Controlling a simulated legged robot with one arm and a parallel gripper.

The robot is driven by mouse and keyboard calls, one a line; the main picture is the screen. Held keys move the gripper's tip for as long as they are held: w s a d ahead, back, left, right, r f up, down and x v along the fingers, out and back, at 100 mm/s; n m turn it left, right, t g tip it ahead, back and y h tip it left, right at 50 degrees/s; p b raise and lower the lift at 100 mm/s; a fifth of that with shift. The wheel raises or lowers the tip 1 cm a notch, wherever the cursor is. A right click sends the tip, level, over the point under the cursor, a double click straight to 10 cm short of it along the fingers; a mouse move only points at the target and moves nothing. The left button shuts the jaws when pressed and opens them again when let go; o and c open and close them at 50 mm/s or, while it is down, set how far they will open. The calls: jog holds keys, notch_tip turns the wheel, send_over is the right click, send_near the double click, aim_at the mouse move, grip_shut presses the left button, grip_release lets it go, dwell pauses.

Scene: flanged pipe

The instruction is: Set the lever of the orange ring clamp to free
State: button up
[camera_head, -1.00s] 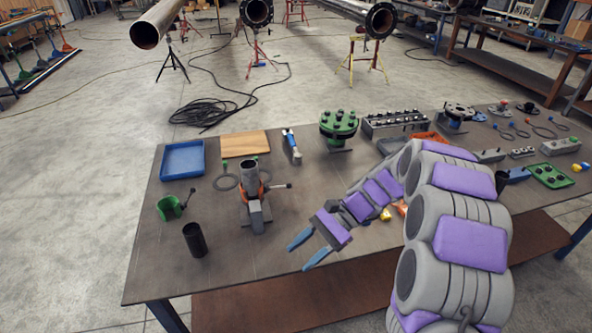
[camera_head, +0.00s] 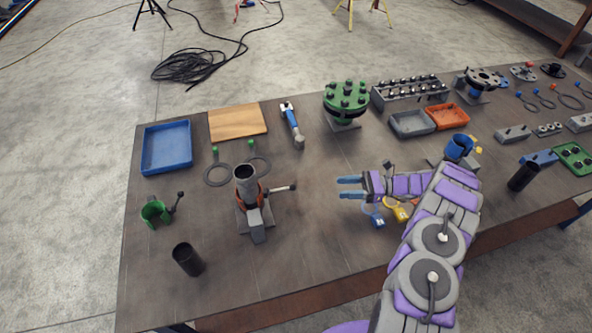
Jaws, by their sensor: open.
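The orange ring clamp (camera_head: 241,199) sits around the lower part of an upright grey pipe (camera_head: 246,183) on a grey stand at the left-middle of the table. How high the gripper is above the table is hard to tell.
A green clamp (camera_head: 155,212) and a black tube (camera_head: 187,259) stand left of the pipe. Behind are a blue tray (camera_head: 166,147), a wooden board (camera_head: 238,122), a blue-handled tool (camera_head: 292,125) and a green flange (camera_head: 346,102). Yellow and blue tags (camera_head: 396,211) lie beside my arm.

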jog(key=b, duration=0.2)
send_near(293, 186)
jog(key=a, duration=0.6)
jog(key=a+f, duration=0.1)
jog(key=a, duration=0.3)
jog(key=shift+f, duration=0.15)
grip_shut()
dwell(0.4)
